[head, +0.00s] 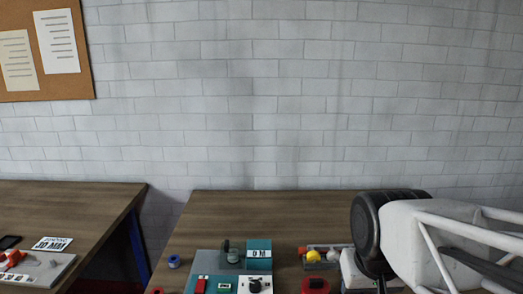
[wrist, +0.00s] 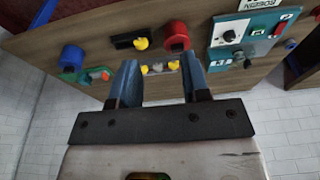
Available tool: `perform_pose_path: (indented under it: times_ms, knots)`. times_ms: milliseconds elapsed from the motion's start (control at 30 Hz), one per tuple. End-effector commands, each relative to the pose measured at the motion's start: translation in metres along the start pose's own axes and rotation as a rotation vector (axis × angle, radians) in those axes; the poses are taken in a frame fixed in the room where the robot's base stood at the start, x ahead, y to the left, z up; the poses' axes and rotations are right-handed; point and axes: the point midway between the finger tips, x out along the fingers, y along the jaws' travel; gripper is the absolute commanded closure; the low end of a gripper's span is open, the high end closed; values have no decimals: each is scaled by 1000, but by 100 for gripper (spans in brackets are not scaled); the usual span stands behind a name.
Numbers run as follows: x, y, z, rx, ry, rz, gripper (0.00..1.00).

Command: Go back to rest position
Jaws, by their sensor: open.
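My gripper (wrist: 160,72) shows in the wrist view with its two blue fingers well apart and nothing between them. It is in the air, and the wooden table (wrist: 37,44) lies beyond the fingers. In the head view my arm comes in from the right over the right end of the main table (head: 220,210); the fingers cannot be made out there.
A teal and grey panel (head: 259,245) with knobs stands mid-table. A second table (head: 70,205) stands left across a gap. The back of the main table is clear.

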Motion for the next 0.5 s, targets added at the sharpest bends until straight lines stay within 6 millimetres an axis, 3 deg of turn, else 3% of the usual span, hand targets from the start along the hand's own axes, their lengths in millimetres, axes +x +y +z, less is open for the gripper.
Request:
perform_pose_path:
  times_ms: [200,500]
  knots:
    - [0,8,26,1,13,5,57]
    - [1,9,31,0,15,6,57]
